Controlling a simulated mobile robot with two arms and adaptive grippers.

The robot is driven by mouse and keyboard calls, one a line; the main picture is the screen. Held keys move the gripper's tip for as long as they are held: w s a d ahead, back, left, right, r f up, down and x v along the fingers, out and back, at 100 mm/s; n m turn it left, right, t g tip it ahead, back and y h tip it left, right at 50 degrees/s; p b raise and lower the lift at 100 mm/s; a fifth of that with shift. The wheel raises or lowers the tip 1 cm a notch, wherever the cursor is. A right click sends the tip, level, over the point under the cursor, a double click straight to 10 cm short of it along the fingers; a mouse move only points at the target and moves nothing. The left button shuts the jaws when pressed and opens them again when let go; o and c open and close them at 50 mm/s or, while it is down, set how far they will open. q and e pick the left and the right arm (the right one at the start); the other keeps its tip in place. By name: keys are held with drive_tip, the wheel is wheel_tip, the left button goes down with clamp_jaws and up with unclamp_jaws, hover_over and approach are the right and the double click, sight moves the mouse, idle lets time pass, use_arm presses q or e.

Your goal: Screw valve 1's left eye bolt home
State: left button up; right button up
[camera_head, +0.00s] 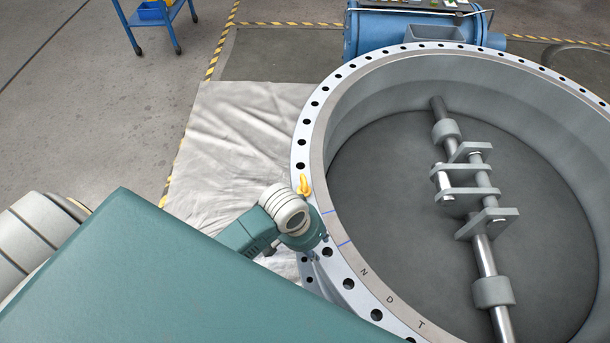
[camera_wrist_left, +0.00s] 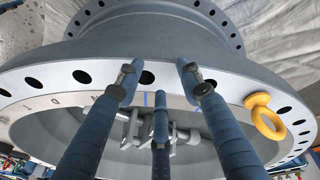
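Valve 1 is a large open ring with a pale, bolt-holed flange (camera_head: 297,150). A yellow eye bolt (camera_head: 304,185) stands on the flange's left side. In the left wrist view the eye bolt (camera_wrist_left: 264,117) is at the right, its ring raised above the flange. My left gripper (camera_head: 313,254) is at the flange's left edge, nearer the camera than the eye bolt and apart from it. In the left wrist view the three blue fingers of my left gripper (camera_wrist_left: 160,78) are spread, with nothing between them and a flange hole near the tips. My right gripper is not in view.
Inside the ring runs a shaft with brackets (camera_head: 484,250). A pale sheet (camera_head: 235,130) lies on the floor left of the valve. A blue drum-like unit (camera_head: 400,32) stands behind it. A blue cart (camera_head: 150,12) is at the far left. Open floor (camera_head: 90,110) lies left of the sheet.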

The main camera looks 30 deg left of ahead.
sight(304, 185)
use_arm(q)
drive_tip(key=w+a+r+n, duration=0.1)
drive_tip(key=w, duration=0.2)
drive_tip(key=w+r+n, duration=0.1)
drive_tip(key=w+r, duration=0.1)
drive_tip(key=w, duration=0.1)
drive_tip(key=w+a+r+n+g, duration=0.1)
drive_tip(key=w, duration=0.2)
drive_tip(key=shift+a+r+y, duration=0.3)
drive_tip(key=shift+r, duration=0.1)
drive_tip(key=w+a+r+n+g+y, duration=0.1)
drive_tip(key=w+a+r+n, duration=0.55)
drive_tip(key=a+r, duration=0.2)
drive_tip(key=shift+m, duration=0.45)
wheel_tip(304, 185, down, 10)
drive_tip(key=shift+w+f+p, duration=0.1)
drive_tip(key=shift+f+p, duration=0.05)
drive_tip(key=shift+p, duration=0.5)
drive_tip(key=shift+c, duration=0.2)
clamp_jaws()
